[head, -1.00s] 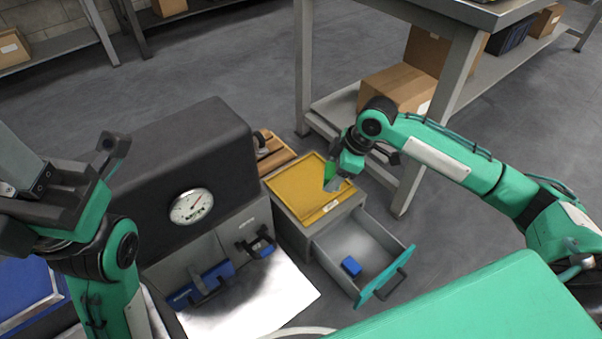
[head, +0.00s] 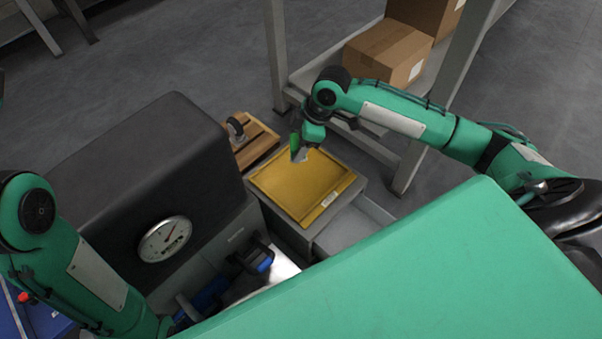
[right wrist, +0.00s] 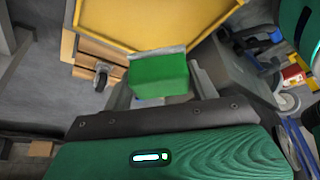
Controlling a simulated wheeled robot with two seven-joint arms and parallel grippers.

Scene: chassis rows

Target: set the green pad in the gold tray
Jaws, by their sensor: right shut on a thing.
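The green pad (head: 294,145) is a small green block with a grey edge; in the right wrist view (right wrist: 158,76) it sits between my gripper's fingers. My right gripper (head: 302,152) is shut on it, near the far edge of the gold tray. The gold tray (head: 318,190) is a shallow yellow tray with a raised rim, on a grey cabinet. It also shows in the right wrist view (right wrist: 165,20). I cannot tell whether the pad touches the tray. My left arm shows at the left, but its gripper is out of view.
A black housing with a gauge (head: 165,239) stands left of the tray. An open drawer (head: 352,230) below the tray is partly hidden by my body. A bench leg (head: 428,130) stands to the right.

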